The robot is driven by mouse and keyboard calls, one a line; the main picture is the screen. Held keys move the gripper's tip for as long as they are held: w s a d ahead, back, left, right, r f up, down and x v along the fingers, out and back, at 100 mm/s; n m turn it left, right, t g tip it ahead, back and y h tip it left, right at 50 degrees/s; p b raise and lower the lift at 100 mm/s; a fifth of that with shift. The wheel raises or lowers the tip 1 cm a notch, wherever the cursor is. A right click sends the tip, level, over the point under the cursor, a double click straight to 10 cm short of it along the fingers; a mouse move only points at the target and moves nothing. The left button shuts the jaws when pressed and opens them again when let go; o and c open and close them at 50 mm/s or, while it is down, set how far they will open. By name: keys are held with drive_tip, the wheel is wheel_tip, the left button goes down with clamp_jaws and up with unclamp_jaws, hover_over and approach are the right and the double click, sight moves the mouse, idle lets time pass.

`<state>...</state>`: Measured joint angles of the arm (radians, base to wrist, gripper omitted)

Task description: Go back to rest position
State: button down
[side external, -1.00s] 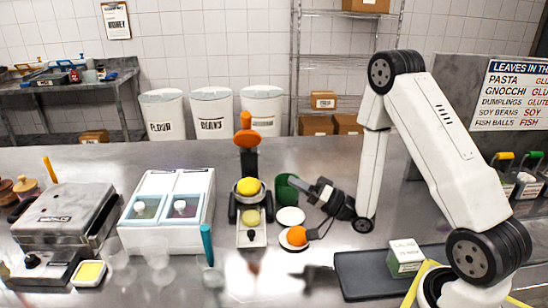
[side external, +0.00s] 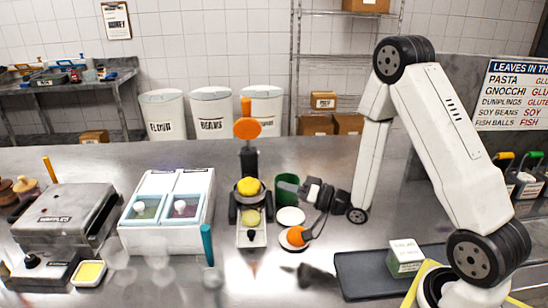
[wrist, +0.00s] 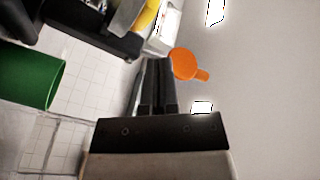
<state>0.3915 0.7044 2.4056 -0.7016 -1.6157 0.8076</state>
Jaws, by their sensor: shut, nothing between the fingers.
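My gripper (side external: 305,188) is beside the green cup (side external: 286,187), to the right of the press (side external: 249,215). In the wrist view its two dark fingers (wrist: 157,64) are together, with nothing seen between them. The green cup also shows at the left edge of the wrist view (wrist: 28,80). The press has an orange round top (side external: 247,128), which shows beyond my fingertips in the wrist view (wrist: 186,64). A yellow round piece (side external: 248,186) sits on the press. In the side view the gripper's dark tips partly blend with the cup.
A white disc (side external: 291,215) and an orange item (side external: 296,237) lie below my gripper. A white two-lid container (side external: 168,210) and a grey machine (side external: 65,215) stand to the left. A dark tray (side external: 360,285) with a green-white box (side external: 404,258) lies at right.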

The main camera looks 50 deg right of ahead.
drive_tip(key=f+n+g+h, duration=0.1)
drive_tip(key=w+g+h, duration=0.1)
drive_tip(key=g+h, duration=0.1)
drive_tip(key=shift+a+f+n+g, duration=0.2)
drive_tip(key=shift+f+n+g, duration=0.1)
drive_tip(key=shift+f+n, duration=0.1)
drive_tip(key=s+g+h, duration=0.1)
drive_tip(key=g, duration=0.1)
drive_tip(key=s+f+n+g+h, duration=0.1)
drive_tip(key=shift+s+a+g, duration=0.1)
drive_tip(key=shift+s+g, duration=0.1)
drive_tip(key=shift+g, duration=0.2)
drive_tip(key=s+a+n+g, duration=0.2)
drive_tip(key=s+a+g, duration=0.2)
drive_tip(key=s+g, duration=0.3)
drive_tip(key=s, duration=0.5)
drive_tip(key=shift+r+n+g+h, duration=0.3)
drive_tip(key=shift+r+g+h, duration=0.1)
